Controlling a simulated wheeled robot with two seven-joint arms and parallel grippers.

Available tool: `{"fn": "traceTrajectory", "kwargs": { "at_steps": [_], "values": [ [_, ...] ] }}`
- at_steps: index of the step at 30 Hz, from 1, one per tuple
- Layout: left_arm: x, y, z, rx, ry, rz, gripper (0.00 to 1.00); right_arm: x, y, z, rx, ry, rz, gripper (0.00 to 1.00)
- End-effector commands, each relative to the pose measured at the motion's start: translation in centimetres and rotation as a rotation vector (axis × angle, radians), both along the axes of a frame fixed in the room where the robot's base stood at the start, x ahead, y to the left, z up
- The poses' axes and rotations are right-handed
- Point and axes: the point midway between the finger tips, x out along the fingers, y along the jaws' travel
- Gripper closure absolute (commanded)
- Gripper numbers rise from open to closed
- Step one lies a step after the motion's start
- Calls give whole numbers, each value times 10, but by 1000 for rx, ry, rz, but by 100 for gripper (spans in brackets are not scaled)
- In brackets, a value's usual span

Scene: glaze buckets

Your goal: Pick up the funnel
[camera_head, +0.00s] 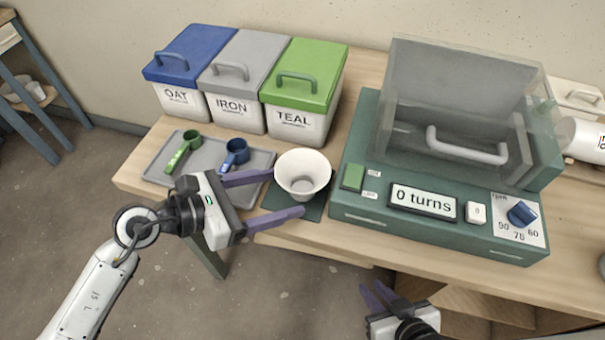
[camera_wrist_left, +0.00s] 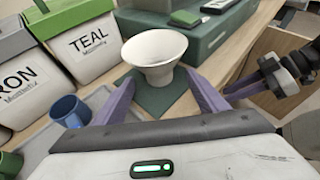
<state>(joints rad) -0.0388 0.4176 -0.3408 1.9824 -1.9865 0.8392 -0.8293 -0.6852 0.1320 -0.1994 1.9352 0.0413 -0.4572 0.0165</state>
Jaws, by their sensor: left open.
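The white funnel (camera_head: 302,170) stands wide mouth up on a dark green mat (camera_head: 312,212), left of the green machine. It also shows in the left wrist view (camera_wrist_left: 155,50), ahead of the fingers. My left gripper (camera_head: 287,194) is open and empty. Its two purple fingers point at the funnel, one on each side of its near part, and I cannot tell whether they touch it. The funnel's lower end is partly hidden in the head view. My right gripper (camera_head: 373,293) is low in front of the table, away from the funnel; its finger gap is unclear.
A grey tray (camera_head: 153,171) with a green scoop (camera_head: 184,150) and a blue scoop (camera_head: 235,154) lies left of the funnel. Bins labelled OAT (camera_head: 185,65), IRON (camera_head: 235,80) and TEAL (camera_head: 305,90) stand behind. The machine (camera_head: 350,203) with its clear lid is close on the right.

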Motion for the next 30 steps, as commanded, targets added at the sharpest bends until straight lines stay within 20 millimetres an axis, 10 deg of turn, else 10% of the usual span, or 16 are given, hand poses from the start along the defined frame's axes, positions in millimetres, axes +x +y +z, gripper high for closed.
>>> {"fn": "traceTrajectory", "kwargs": {
  "at_steps": [17, 25, 30],
  "values": [
    [22, -35, -13, -2, 0, 0, 35, -2, -4, -1, -5, 8, -5, 80],
    [22, -34, -12, -2, 0, 0, 81, -1, -3, 2, -3, 2, -4, 80],
    [22, -35, -12, -3, -1, 0, 84, 0, -2, 4, -2, -2, -4, 80]
  ]
}}
